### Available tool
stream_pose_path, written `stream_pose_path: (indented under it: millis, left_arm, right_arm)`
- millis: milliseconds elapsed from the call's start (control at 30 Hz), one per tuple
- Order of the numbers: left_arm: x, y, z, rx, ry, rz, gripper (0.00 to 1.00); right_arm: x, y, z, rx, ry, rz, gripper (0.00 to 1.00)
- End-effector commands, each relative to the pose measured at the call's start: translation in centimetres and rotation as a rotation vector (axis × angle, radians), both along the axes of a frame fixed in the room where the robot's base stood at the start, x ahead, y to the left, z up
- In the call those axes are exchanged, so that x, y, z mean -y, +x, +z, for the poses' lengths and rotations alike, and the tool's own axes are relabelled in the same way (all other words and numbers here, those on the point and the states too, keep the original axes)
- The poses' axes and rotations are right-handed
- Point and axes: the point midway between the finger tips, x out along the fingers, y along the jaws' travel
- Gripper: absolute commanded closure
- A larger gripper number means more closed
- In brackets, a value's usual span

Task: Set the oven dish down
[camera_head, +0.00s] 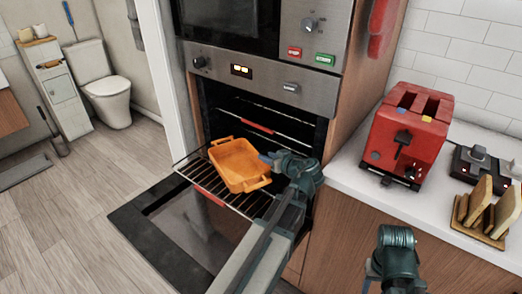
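The orange oven dish (237,160) is at the pulled-out wire oven rack (212,190), in front of the open oven. It looks about level, with one handle toward the back and one toward the front. I cannot tell whether it rests on the rack or is just above it. My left gripper (267,159) reaches the dish's right rim from the right. Its fingers are small and partly hidden, so I cannot tell whether they are closed on the rim. My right arm shows at the bottom right, over the cabinet front; its fingers are not clear.
The oven door (150,235) is folded down below the rack. To the right, a red toaster (408,135) stands on the white counter (350,172), with a rack of bread slices (484,212) farther right. The wooden floor at left is open, with a toilet (106,92) behind.

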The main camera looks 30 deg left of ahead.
Motion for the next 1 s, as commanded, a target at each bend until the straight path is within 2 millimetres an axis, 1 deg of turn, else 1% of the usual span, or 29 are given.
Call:
stream_pose_path:
  millis: [33, 100, 200, 300, 467, 1000]
  left_arm:
    - [0.9, -0.6, 0.7, 0.0, 0.0, -0.002, 0.62]
    - [1.8, -0.9, 1.1, 0.001, -0.001, -0.002, 0.62]
    - [2.7, -1.3, 1.4, 0.001, -0.001, -0.002, 0.62]
    - [3.3, -1.6, 1.6, 0.0, 0.0, 0.0, 0.62]
    - [3.6, -1.7, 1.6, 0.001, 0.0, 0.001, 0.62]
    - [3.5, -1.7, 1.6, 0.001, 0.0, 0.001, 0.62]
  right_arm:
    - [0.0, 0.0, 0.7, 0.0, 0.0, 0.0, 0.5]
    - [0.0, 0.0, 1.1, 0.0, 0.0, 0.0, 0.5]
    - [0.0, 0.0, 1.4, 0.0, 0.0, 0.0, 0.5]
    - [0.0, 0.0, 1.6, 0.0, 0.0, 0.0, 0.5]
    - [0.0, 0.0, 1.6, 0.0, 0.0, 0.0, 0.5]
    - [0.0, 0.0, 1.6, 0.0, 0.0, 0.0, 0.5]
